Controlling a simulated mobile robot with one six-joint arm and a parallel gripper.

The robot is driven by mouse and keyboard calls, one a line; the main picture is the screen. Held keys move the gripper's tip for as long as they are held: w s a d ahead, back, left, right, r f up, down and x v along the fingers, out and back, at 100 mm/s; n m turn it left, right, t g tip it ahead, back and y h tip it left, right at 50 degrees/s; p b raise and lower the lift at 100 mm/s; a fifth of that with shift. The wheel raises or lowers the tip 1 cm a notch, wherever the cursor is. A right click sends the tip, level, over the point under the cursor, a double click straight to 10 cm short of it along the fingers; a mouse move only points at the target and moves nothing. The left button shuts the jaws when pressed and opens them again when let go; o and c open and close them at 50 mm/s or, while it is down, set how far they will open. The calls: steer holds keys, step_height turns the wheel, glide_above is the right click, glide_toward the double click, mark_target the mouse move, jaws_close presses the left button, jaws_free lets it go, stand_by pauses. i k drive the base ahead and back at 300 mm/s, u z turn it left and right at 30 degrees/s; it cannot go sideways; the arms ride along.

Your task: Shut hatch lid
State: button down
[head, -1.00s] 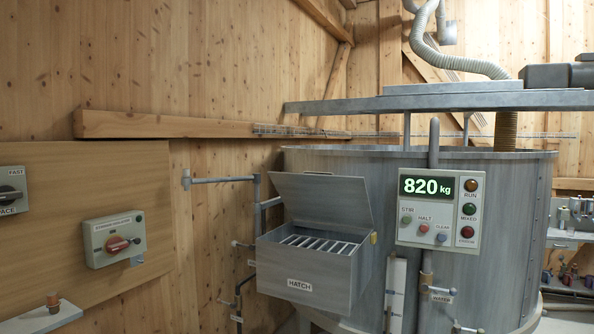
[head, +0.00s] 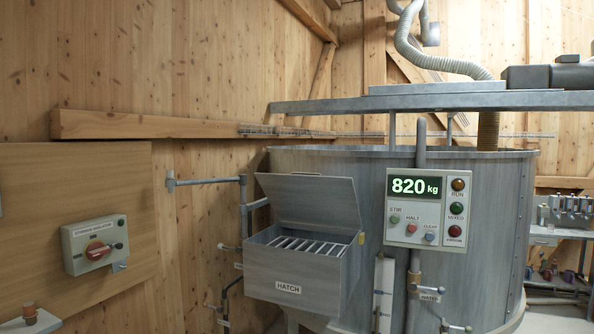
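The hatch lid (head: 307,199) is a flat grey metal panel. It stands open, tilted up and back from the hatch box (head: 290,283), which carries a HATCH label on its front. Grey bars of a grate (head: 306,246) show across the open top of the box. My gripper is not in view.
A control panel (head: 427,210) reading 820 kg is on the mixer tub (head: 490,220), right of the hatch. A water pipe (head: 205,182) juts out left of the hatch. A rotary isolator switch (head: 96,246) is on the wooden board at left.

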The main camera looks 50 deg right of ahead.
mark_target(311, 198)
steer(key=i, duration=0.9)
steer(key=u, duration=0.05)
